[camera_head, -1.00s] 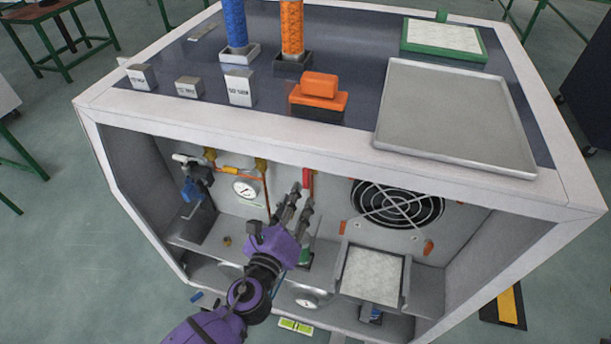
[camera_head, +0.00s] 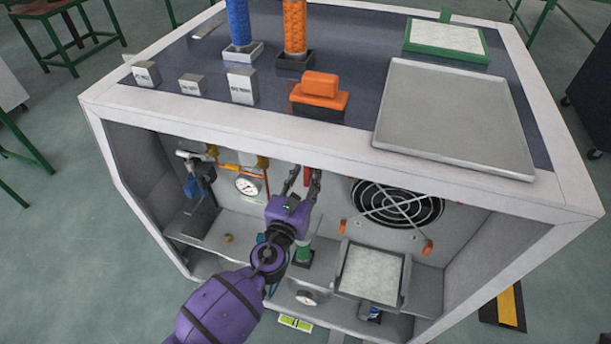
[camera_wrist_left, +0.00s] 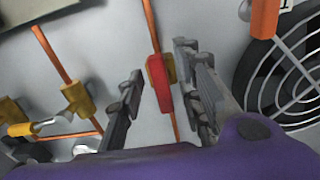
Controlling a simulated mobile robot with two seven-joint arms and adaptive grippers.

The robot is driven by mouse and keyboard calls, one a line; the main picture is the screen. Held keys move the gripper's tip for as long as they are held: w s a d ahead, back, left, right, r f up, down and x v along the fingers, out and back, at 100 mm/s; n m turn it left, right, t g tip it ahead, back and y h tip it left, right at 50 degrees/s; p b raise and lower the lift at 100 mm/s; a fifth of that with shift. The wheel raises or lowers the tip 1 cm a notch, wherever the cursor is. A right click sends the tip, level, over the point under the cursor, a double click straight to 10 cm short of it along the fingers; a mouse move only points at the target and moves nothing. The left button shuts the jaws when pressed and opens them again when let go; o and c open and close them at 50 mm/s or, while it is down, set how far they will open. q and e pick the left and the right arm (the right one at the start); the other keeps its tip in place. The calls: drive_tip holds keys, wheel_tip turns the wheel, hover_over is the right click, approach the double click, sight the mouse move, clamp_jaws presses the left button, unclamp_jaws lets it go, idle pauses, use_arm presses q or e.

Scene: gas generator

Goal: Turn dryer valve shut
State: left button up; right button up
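A red valve handle (camera_head: 306,177) sits on an orange pipe at the back wall inside the cabinet. It is probably the dryer valve. In the left wrist view the red handle (camera_wrist_left: 158,85) stands upright along the pipe, with a brass body behind it. My left gripper (camera_head: 302,181) reaches into the cabinet and is open, its fingers apart. In the wrist view the handle shows between the two fingers (camera_wrist_left: 162,92), closer to the right one. I cannot tell whether either finger touches it. My right gripper is not in view.
A pressure gauge (camera_head: 248,186) and brass fittings (camera_head: 262,162) are left of the valve. A black fan (camera_head: 398,204) is to its right, above a framed filter (camera_head: 371,275). The cabinet's top edge (camera_head: 330,150) overhangs the opening.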

use_arm(q)
clamp_jaws()
idle(0.3)
